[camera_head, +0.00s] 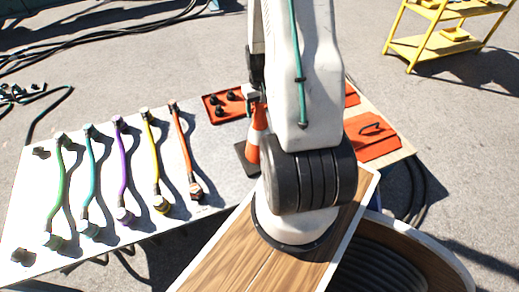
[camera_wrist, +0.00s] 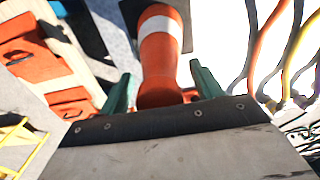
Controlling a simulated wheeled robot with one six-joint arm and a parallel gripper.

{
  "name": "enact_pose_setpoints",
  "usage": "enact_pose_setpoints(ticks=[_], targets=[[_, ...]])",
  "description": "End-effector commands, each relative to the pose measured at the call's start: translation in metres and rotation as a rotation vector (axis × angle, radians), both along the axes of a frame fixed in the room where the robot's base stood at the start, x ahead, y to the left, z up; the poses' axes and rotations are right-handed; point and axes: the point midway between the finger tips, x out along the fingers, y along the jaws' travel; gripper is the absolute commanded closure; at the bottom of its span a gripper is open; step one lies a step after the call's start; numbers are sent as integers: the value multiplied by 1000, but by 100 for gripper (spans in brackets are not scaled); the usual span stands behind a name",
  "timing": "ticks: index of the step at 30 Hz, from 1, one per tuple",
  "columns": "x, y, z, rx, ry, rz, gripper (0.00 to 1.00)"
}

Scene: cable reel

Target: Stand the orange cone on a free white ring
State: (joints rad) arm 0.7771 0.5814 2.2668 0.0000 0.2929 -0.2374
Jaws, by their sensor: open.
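The orange cone (camera_head: 253,150) with a white band stands on a black base near the table's right part, partly hidden behind my arm in the head view. In the wrist view the cone (camera_wrist: 158,65) lies between the two green fingers of my gripper (camera_wrist: 163,90). The fingers are open, one on each side of the cone's narrow end, with a gap showing at least on the left. In the head view my gripper is mostly hidden by my arm. I cannot make out any white ring in either view.
Green, teal, purple, yellow and orange cables lie in a row on the white table (camera_head: 100,262). A red tray (camera_head: 214,116) with black knobs is behind the cone. Orange cases (camera_head: 375,150) lie to the right. A yellow shelf (camera_head: 415,52) stands at the back right.

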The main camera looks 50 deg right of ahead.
Motion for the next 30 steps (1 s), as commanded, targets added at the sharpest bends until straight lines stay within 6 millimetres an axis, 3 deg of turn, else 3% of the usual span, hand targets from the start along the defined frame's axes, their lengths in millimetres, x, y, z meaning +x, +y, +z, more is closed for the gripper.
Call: enact_pose_setpoints(ticks=[1,8,20,30], targets=[[0,0,0,0,0,0,38],[0,0,0,0,0,0,100],[0,0,2,-1,-1,0,100],[2,3,21,-1,-2,5,100]])
